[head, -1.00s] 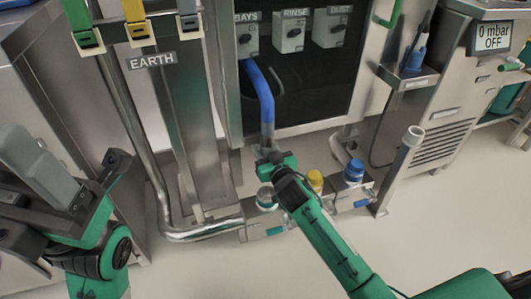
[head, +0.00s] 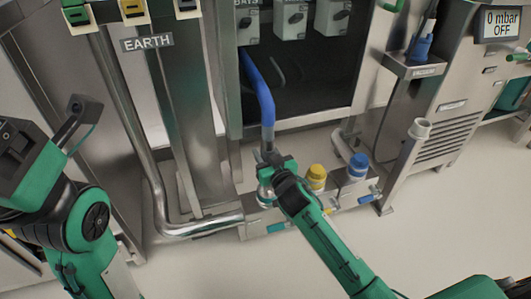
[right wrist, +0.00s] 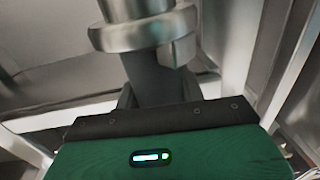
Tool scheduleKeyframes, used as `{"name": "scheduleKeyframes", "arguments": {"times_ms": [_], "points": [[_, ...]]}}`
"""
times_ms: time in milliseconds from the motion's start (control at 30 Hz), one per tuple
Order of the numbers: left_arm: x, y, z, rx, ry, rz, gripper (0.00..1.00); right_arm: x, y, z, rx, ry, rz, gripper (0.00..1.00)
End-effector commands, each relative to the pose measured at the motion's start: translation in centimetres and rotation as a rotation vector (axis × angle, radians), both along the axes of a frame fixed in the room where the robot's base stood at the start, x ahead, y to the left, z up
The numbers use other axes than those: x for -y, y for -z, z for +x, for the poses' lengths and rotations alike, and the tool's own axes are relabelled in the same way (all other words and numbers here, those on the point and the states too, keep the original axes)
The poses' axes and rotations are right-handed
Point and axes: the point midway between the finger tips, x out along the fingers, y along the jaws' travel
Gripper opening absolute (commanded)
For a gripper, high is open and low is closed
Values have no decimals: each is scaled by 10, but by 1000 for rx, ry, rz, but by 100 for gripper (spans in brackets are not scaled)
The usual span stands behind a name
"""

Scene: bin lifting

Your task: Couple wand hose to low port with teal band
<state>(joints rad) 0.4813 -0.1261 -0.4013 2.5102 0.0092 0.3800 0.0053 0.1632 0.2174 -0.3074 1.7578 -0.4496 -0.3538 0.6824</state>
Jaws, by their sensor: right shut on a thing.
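The blue hose (head: 262,92) comes out of the dark cabinet opening and hangs down to a grey lower end. My right gripper (head: 268,158) is shut around that end, just above the low manifold (head: 255,230). In the right wrist view, a dark shaft (right wrist: 155,82) stands between the fingers below a shiny metal collar (right wrist: 140,35). A silver round port (head: 265,194) shows partly behind my right gripper; I cannot tell whether the hose touches it.
A yellow-capped port (head: 316,176) and a blue-capped port (head: 357,166) stand right of my right gripper. A bent steel pipe (head: 200,230) runs low at the left. The floor in front is clear.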

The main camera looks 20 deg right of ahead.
Motion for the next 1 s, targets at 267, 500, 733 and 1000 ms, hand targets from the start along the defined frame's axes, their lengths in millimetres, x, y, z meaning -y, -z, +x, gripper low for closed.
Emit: {"name": "scheduleKeyframes", "arguments": {"times_ms": [267,500,733,1000], "points": [[0,-5,0,0,0,1,69,0,-3,0,2,0,1,8],[0,-3,0,0,0,1,69,0,-1,0,2,0,2,8],[0,2,0,0,-1,1,69,0,11,0,1,1,1,8],[0,8,0,0,-1,1,69,0,24,0,2,0,2,8]]}}
